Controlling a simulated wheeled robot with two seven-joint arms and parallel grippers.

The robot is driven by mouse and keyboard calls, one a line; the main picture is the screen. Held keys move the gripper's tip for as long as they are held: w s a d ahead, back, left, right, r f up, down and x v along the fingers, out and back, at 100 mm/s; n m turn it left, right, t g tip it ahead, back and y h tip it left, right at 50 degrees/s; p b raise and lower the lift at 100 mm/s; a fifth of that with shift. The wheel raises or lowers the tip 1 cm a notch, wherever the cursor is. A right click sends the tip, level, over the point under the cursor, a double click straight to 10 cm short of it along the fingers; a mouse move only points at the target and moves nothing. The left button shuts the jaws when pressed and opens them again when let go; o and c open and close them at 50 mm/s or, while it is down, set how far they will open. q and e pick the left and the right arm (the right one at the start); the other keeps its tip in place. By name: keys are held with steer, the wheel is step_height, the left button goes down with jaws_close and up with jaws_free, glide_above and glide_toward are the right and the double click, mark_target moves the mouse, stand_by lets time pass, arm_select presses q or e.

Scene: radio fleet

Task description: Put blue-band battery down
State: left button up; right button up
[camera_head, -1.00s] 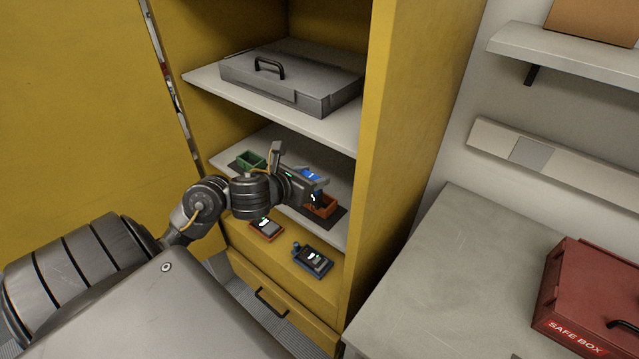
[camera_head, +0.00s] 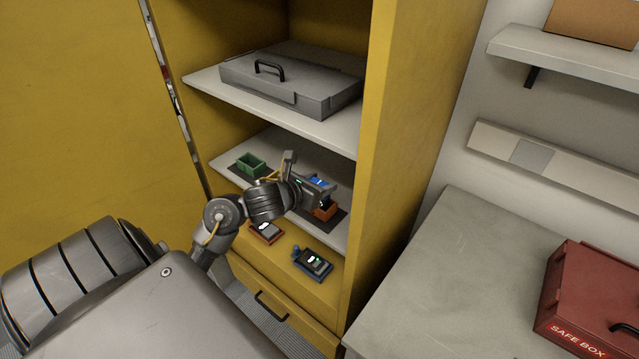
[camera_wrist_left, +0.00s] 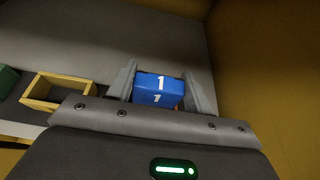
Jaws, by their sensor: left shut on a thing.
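My left gripper (camera_head: 322,186) is inside the yellow cabinet, above the middle shelf. It is shut on the blue-band battery (camera_wrist_left: 158,89), a blue block marked 1, which sits between the two fingers in the left wrist view. In the head view only a bit of its blue top (camera_head: 319,182) shows. An orange bin (camera_head: 326,212) stands on the shelf just below the gripper, partly hidden by it. My right gripper is not in view.
A green bin (camera_head: 250,164) stands at the shelf's left; a yellow bin (camera_wrist_left: 52,104) shows in the wrist view. Below are a red-framed radio (camera_head: 266,232) and a blue-framed radio (camera_head: 314,263). A grey case (camera_head: 290,80) lies on the upper shelf. The cabinet's right wall (camera_head: 400,150) is close.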

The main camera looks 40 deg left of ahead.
arm_select(q)
steer(key=shift+f, duration=0.15)
steer(key=o, duration=1)
steer(key=shift+r, duration=0.3)
steer(key=p+v, duration=0.5)
steer(key=v, duration=0.7)
steer(key=shift+f, duration=0.1)
